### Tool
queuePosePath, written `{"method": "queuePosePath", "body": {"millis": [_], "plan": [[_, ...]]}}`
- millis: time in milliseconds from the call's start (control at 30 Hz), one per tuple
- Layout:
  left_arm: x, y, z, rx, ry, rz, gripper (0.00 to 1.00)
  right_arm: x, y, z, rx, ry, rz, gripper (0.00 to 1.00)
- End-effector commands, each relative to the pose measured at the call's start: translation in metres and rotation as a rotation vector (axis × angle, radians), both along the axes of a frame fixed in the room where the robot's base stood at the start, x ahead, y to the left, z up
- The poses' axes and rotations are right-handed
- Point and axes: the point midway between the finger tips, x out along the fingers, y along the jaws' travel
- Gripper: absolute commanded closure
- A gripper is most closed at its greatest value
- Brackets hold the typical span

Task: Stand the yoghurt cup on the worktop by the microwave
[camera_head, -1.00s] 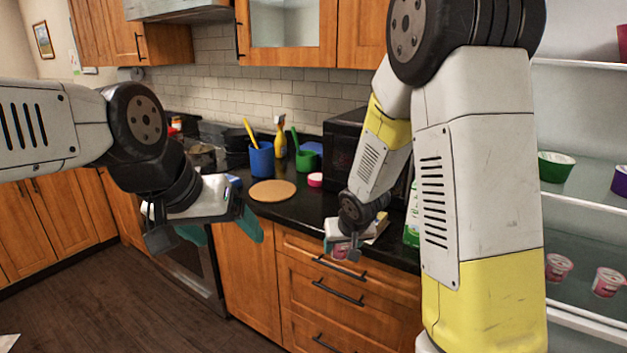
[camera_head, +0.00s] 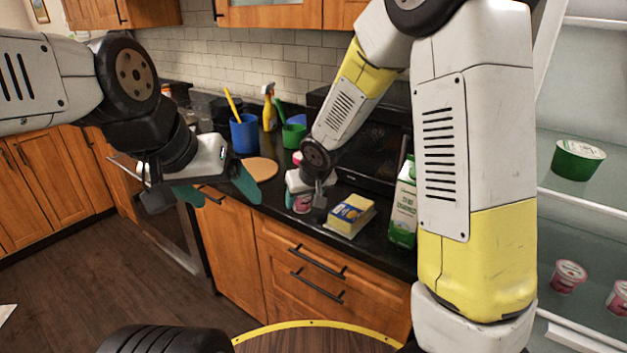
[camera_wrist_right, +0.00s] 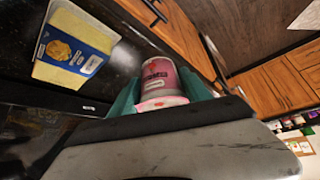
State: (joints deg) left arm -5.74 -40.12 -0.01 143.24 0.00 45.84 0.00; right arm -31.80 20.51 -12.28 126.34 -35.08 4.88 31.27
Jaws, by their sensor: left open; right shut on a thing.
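The pink-and-white yoghurt cup (camera_head: 302,204) is in my right gripper (camera_head: 305,200), over the worktop's front part, left of the butter pack. In the right wrist view the cup (camera_wrist_right: 160,80) sits between the teal fingers, which are shut on it. I cannot tell whether its base touches the worktop. The black microwave (camera_head: 368,145) stands behind, partly hidden by my right arm. The dark worktop (camera_head: 272,205) is bare just left of the cup. My left gripper (camera_head: 216,192) is open and empty, in front of the oven and cabinets.
The butter pack (camera_head: 350,214) lies right of the cup, with a green-and-white carton (camera_head: 403,208) beyond it. A round cork mat (camera_head: 260,168), blue cup (camera_head: 243,134), green cup (camera_head: 293,136) and spray bottle (camera_head: 268,106) are to the left. Fridge shelves (camera_head: 590,215) are at right.

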Motion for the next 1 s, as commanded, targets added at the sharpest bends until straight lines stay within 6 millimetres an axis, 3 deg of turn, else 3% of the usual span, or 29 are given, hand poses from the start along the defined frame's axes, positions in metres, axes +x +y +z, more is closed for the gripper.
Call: {"method": "queuePosePath", "body": {"millis": [500,700,1000], "plan": [[0.000,0.000,0.000,0.000,0.000,0.000,0.18,0.103,-0.023,-0.010,0.003,-0.001,-0.003,0.98],[0.000,0.000,0.000,0.000,0.000,0.000,0.18,0.114,-0.025,-0.014,0.001,0.000,0.001,0.98],[0.000,0.000,0.000,0.000,0.000,0.000,0.18,0.114,-0.024,-0.046,0.001,-0.001,0.001,0.98]]}}
